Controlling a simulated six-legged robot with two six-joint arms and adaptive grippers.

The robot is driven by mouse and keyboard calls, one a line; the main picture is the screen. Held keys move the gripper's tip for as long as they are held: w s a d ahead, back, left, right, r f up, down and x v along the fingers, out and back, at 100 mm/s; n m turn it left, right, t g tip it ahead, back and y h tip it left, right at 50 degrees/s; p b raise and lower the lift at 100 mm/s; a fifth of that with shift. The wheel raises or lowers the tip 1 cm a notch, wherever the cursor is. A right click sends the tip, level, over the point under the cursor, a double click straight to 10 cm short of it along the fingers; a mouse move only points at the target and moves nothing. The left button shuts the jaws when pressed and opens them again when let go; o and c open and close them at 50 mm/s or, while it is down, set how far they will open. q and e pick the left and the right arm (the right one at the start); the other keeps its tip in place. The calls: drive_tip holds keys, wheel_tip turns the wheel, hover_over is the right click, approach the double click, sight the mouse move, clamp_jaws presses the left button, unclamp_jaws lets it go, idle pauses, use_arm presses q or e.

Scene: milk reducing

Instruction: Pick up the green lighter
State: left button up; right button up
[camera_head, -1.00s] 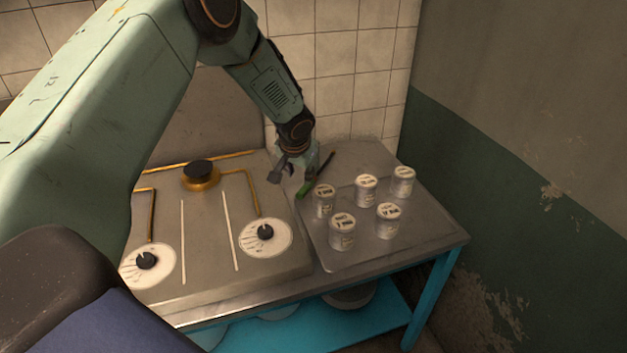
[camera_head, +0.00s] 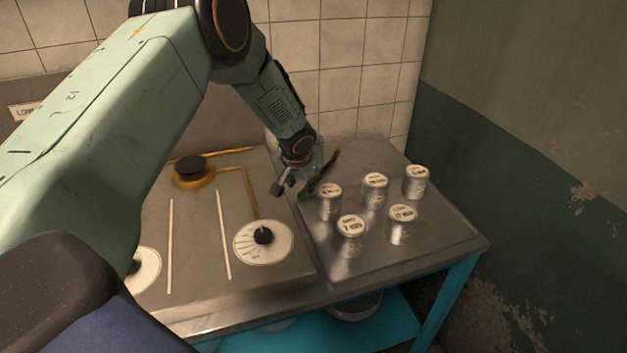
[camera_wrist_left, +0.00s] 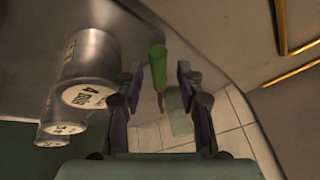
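The green lighter (camera_head: 306,194) lies on the metal tabletop between the stove and the cans, its dark slim end pointing away towards the wall. My left gripper (camera_head: 297,187) is down at the lighter and partly hides it in the head view. In the left wrist view, the lighter's green handle (camera_wrist_left: 157,63) shows between the two spread fingertips of my left gripper (camera_wrist_left: 160,72), with a gap on each side. The fingers look open and apart from it. My right gripper is not in view.
A stove (camera_head: 195,260) with knobs and a burner (camera_head: 192,170) is at left. A tiled wall (camera_head: 365,85) rises behind.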

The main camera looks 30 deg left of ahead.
sight(303, 192)
use_arm(q)
drive_tip(key=x, duration=0.4)
drive_tip(key=shift+w+d, duration=0.3)
drive_tip(key=shift+w+a+f+b, duration=0.1)
drive_tip(key=shift+a+f+b, duration=0.05)
drive_tip(key=shift+f+b, duration=0.25)
drive_tip(key=shift+a+f, duration=0.15)
drive_tip(key=shift+a, duration=0.05)
drive_tip(key=shift+w+d, duration=0.1)
drive_tip(key=shift+d, duration=0.05)
drive_tip(key=c, duration=0.7)
clamp_jaws()
